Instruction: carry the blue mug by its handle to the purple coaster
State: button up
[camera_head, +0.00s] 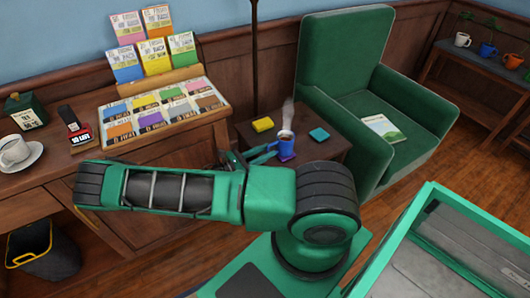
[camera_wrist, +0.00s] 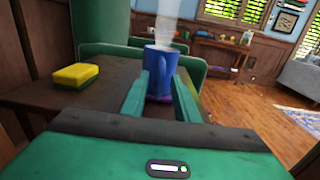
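The steaming blue mug (camera_head: 286,143) is upright on the small dark side table (camera_head: 332,151), at or just above the purple coaster (camera_head: 287,158). In the wrist view the blue mug (camera_wrist: 162,62) stands straight ahead, its handle toward me, with the purple coaster (camera_wrist: 158,99) showing under it. My gripper (camera_head: 272,148) reaches the mug from the left. In the wrist view my gripper's fingers (camera_wrist: 163,80) lie on either side of the handle with a visible gap between them. Whether the mug's base touches the coaster is hard to tell.
A yellow sponge-like block (camera_head: 263,125) and a teal coaster (camera_head: 319,134) are on the same table. A green armchair (camera_head: 345,62) stands close behind and right. A desk with a card rack (camera_head: 165,113) is at left. Open floor (camera_wrist: 240,100) shows at right.

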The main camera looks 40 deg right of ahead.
jog(key=w+a, duration=0.2)
jog(key=a, duration=0.9)
jog(key=s+d+r+m+g+y, duration=0.1)
jog(key=s+r+m+y, duration=0.5)
jog(key=r, duration=0.4)
jog(key=s+d+r+m+g+y, duration=0.15)
jog(key=s+r+m+y, duration=0.25)
jog(key=r+m+y, duration=0.5)
jog(key=s+a+r+m+t+y, duration=0.2)
jog(key=s+r+m+t, duration=0.4)
jog(key=s+r, duration=0.7)
jog(key=shift+s+a+r+m+y, duration=0.25)
jog(key=shift+m+y, duration=0.15)
jog(key=shift+m, duration=0.2)
